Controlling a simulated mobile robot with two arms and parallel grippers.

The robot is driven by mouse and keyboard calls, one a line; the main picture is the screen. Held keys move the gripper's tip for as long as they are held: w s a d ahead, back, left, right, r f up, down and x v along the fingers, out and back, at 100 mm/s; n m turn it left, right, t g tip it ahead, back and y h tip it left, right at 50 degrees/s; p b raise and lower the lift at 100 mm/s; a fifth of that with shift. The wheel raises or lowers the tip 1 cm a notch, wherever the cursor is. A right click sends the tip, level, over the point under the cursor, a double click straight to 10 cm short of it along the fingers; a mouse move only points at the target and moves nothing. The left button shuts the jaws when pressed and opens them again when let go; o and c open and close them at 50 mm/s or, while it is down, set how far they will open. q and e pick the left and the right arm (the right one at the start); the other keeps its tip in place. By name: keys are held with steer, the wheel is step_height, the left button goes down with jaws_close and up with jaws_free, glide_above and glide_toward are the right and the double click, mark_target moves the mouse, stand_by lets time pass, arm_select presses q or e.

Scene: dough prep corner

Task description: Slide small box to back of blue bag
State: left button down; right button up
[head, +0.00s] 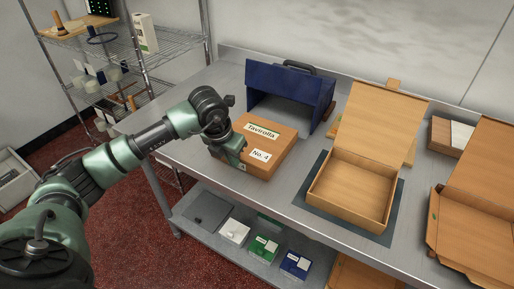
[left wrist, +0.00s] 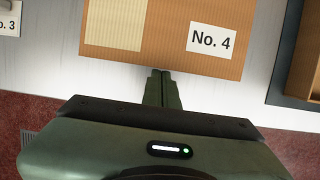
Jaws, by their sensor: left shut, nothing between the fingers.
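The small box (head: 270,137) is brown cardboard with the labels "Tavirolla" and "No. 4". It lies flat on the metal table in front of the blue bag (head: 262,84), which stands with its open side facing the box. The box also shows at the top of the left wrist view (left wrist: 170,40). My left gripper (head: 238,160) is at the box's near side. In the left wrist view its shut fingers (left wrist: 162,74) meet the box's near edge, with nothing between them. I cannot tell whether they touch it. My right gripper is not in view.
An open cardboard box (head: 352,190) lies on a dark mat to the right, with another open box (head: 470,229) beyond it. A wire shelf (head: 115,45) stands at the left. Small boxes (head: 264,248) lie on the lower shelf. Bare table (head: 215,80) shows left of the bag.

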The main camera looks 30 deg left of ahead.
mark_target(265, 127)
arm_select(q)
steer(key=shift+w+d+b, duration=0.2)
steer(key=shift+w+b, duration=0.3)
steer(key=shift+w, duration=1.55)
steer(key=shift+w+d+b, duration=0.15)
steer(key=shift+w+b, duration=0.35)
steer(key=shift+w, duration=1.5)
steer(key=shift+w, duration=0.1)
steer(key=shift+w+d+b, duration=0.2)
steer(key=shift+w+b, duration=0.65)
steer(key=shift+w, duration=1.6)
steer(key=shift+w+d+b, duration=0.2)
steer(key=shift+w+b, duration=0.6)
steer(key=shift+w, duration=1.65)
